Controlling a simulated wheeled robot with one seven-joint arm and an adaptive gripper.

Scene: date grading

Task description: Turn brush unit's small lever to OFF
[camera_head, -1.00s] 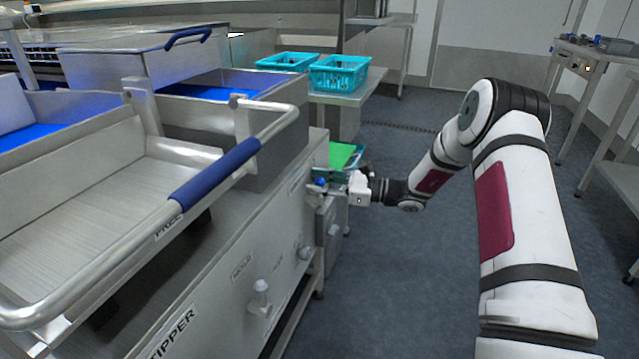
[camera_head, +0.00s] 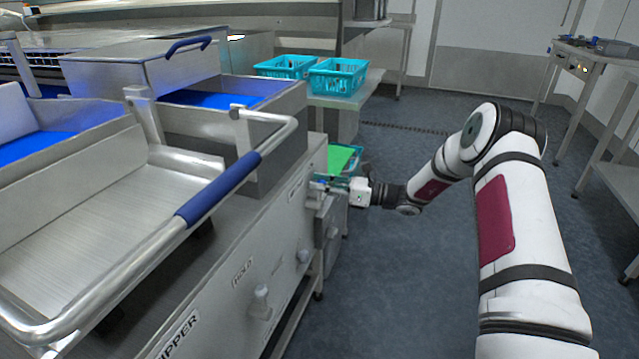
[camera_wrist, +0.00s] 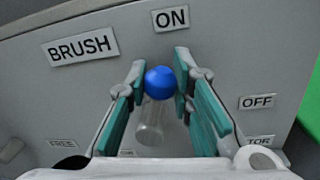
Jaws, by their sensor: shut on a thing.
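The brush unit's small lever has a blue ball knob (camera_wrist: 160,82) on a pale, see-through-looking stem (camera_wrist: 152,122). In the wrist view the knob sits just below the ON label (camera_wrist: 171,18), and the OFF label (camera_wrist: 257,101) is lower right. My gripper (camera_wrist: 162,72) has its two green-padded fingers on either side of the knob, shut on it. In the head view my gripper (camera_head: 332,187) is at the far end of the steel machine's front panel (camera_head: 225,300); the knob is mostly hidden there.
The BRUSH label (camera_wrist: 81,47) is left of the lever. A TIPPER panel with another lever (camera_head: 261,302) is nearer. A blue-handled steel tray (camera_head: 110,200) juts out above. A green-lined crate (camera_head: 342,160) stands just beyond my gripper.

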